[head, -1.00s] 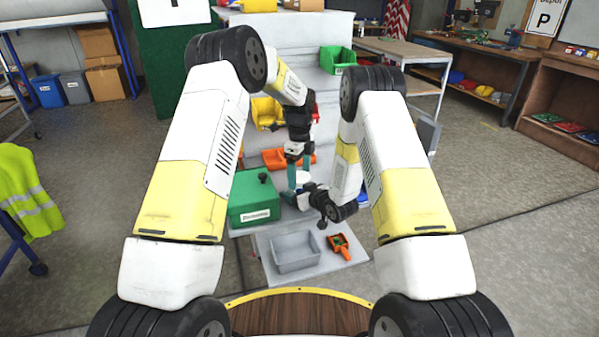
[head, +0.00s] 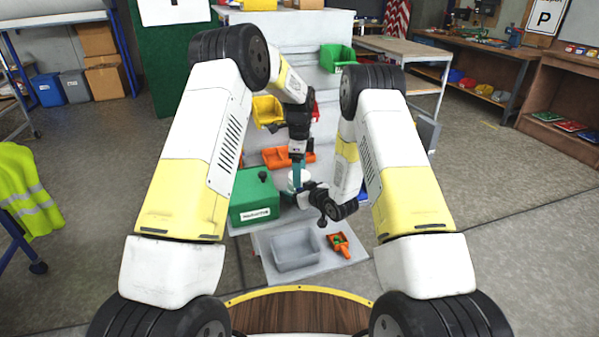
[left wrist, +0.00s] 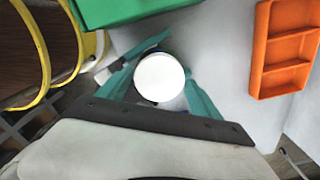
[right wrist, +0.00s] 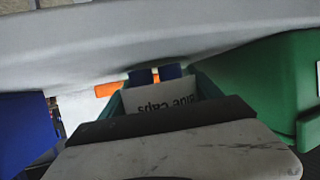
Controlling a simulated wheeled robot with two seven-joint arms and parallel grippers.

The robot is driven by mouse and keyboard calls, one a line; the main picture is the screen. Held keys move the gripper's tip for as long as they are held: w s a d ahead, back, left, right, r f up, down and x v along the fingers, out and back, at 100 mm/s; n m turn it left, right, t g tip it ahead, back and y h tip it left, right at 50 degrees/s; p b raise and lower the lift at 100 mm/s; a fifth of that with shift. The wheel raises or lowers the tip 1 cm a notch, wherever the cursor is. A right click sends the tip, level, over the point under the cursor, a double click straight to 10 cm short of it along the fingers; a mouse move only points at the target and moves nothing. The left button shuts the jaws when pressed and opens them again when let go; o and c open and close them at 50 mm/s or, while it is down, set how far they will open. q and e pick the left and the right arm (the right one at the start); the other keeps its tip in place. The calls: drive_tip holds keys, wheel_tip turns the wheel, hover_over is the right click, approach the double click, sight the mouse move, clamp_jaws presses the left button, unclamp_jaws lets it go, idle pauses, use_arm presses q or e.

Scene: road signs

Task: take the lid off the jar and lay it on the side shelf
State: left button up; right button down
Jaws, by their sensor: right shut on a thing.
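The jar's round white lid (left wrist: 160,78) lies between the teal fingers of my left gripper (left wrist: 163,82), seen from above; I cannot tell whether they touch it. In the head view my left gripper (head: 298,180) points down over the jar, and its fingers partly cover the white lid. My right gripper (right wrist: 160,95) is shut on the jar (right wrist: 160,101), whose label reads "blue caps" upside down. The jar's body is mostly hidden in the head view. I cannot tell which surface is the side shelf.
A green box (head: 254,200) stands close left of the jar. An orange divided tray (left wrist: 285,50) lies nearby on the pale shelf. A yellow bin (head: 267,110) stands behind.

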use_arm(q)
drive_tip(key=shift+o, duration=0.7)
drive_tip(key=shift+r, duration=2.3)
drive_tip(key=shift+c, duration=0.4)
wheel_tip(320, 180, up, 3)
drive_tip(key=m, duration=0.3)
drive_tip(key=shift+f, duration=3.85)
drive_tip(key=c, duration=1.5)
drive_tip(key=n, duration=0.3)
